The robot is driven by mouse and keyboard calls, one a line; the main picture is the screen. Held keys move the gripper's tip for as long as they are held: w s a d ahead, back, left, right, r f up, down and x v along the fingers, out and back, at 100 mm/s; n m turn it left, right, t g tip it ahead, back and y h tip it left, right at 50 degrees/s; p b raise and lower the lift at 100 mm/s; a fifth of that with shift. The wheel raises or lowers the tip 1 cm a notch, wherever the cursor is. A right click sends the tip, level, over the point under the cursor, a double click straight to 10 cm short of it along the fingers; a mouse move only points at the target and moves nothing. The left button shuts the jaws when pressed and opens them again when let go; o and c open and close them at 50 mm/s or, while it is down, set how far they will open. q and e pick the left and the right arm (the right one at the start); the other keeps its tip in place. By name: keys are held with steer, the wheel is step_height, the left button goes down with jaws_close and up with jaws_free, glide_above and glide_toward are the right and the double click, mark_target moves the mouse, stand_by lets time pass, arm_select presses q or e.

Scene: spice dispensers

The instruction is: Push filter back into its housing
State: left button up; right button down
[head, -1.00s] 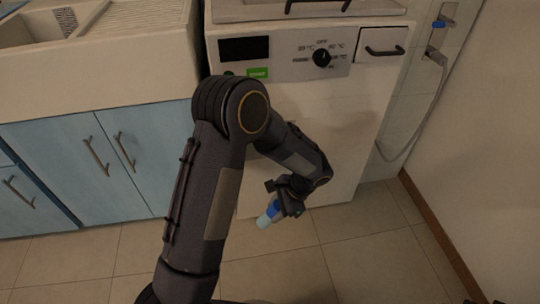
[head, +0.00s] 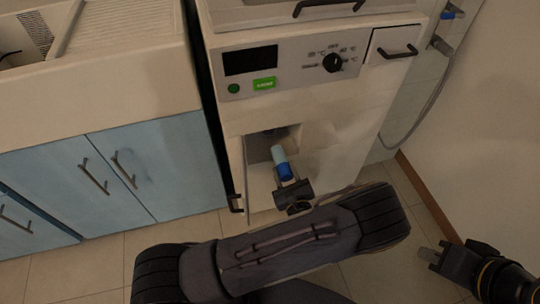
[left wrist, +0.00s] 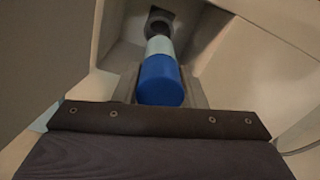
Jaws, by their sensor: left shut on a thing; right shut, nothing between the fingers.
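The filter has a blue cap (head: 285,171) and a pale blue body (head: 279,154). My left gripper (head: 287,180) is shut on the cap, with the pale end pointing into the recess low in the washing machine's front. In the left wrist view the blue cap (left wrist: 161,82) is between the fingers, and the pale body (left wrist: 159,46) lines up roughly with the dark round housing opening (left wrist: 159,23). I cannot tell whether the tip is inside the opening. My right gripper (head: 431,257) is shut and empty at the lower right, away from the machine.
The white washing machine (head: 350,105) has a small open flap (head: 236,180) at the recess's left side. Blue cabinets (head: 150,165) stand left. A grey hose (head: 425,115) hangs by the right wall. The tiled floor in front is clear apart from my arms.

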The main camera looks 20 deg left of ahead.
mark_target(278, 156)
arm_select(q)
steer(key=shift+w+a, duration=0.25)
steer(key=shift+a, duration=0.05)
arm_select(e)
steer(key=shift+w+a, duration=0.15)
steer(key=shift+a, duration=0.15)
arm_select(q)
steer(key=shift+s, duration=0.1)
steer(key=shift+b+x, duration=0.3)
steer(key=shift+x, duration=2.6)
arm_select(e)
steer(key=shift+f, duration=0.3)
arm_select(q)
steer(key=shift+b+x, duration=0.5)
steer(key=shift+x, duration=3.35)
arm_select(e)
steer(key=shift+f, duration=0.5)
arm_select(q)
steer(key=o, duration=1.1)
steer(key=shift+r, duration=0.15)
steer(key=shift+o, duration=0.2)
